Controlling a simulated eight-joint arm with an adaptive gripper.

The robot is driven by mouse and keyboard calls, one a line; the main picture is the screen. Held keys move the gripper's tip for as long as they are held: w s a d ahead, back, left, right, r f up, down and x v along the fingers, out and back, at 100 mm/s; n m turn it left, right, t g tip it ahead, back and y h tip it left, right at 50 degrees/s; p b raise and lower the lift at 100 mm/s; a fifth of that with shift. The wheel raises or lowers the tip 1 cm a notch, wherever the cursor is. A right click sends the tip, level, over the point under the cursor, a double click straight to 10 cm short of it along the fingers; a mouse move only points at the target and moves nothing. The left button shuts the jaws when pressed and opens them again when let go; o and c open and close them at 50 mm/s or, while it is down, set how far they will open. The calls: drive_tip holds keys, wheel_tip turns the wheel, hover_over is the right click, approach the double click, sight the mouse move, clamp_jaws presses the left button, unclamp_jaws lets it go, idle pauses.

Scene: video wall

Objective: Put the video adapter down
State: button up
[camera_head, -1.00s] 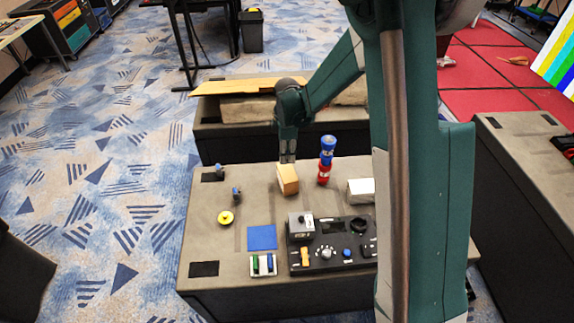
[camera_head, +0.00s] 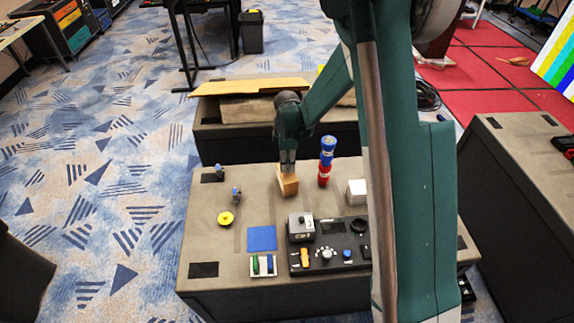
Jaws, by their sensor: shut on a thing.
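My gripper (camera_head: 288,168) points down over the back middle of the grey case top. Its fingers are shut on a tan, box-shaped object (camera_head: 289,187), which I take to be the video adapter. The fingers hold its upper end, and the box hangs at or just above the grey surface (camera_head: 250,185). I cannot tell whether its underside touches the surface. The fingertips are small in this view, and the exact grip is hard to see.
A blue and red stacked cylinder (camera_head: 326,162) stands close to the right of the box. In front are a black control panel (camera_head: 330,258), a blue square (camera_head: 262,238) and a yellow disc (camera_head: 226,218).

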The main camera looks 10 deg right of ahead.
drive_tip(key=shift+f, duration=0.2)
drive_tip(key=o, duration=0.8)
drive_tip(key=shift+r, duration=0.25)
drive_tip(key=shift+r+p, duration=0.45)
drive_tip(key=shift+r, duration=5.5)
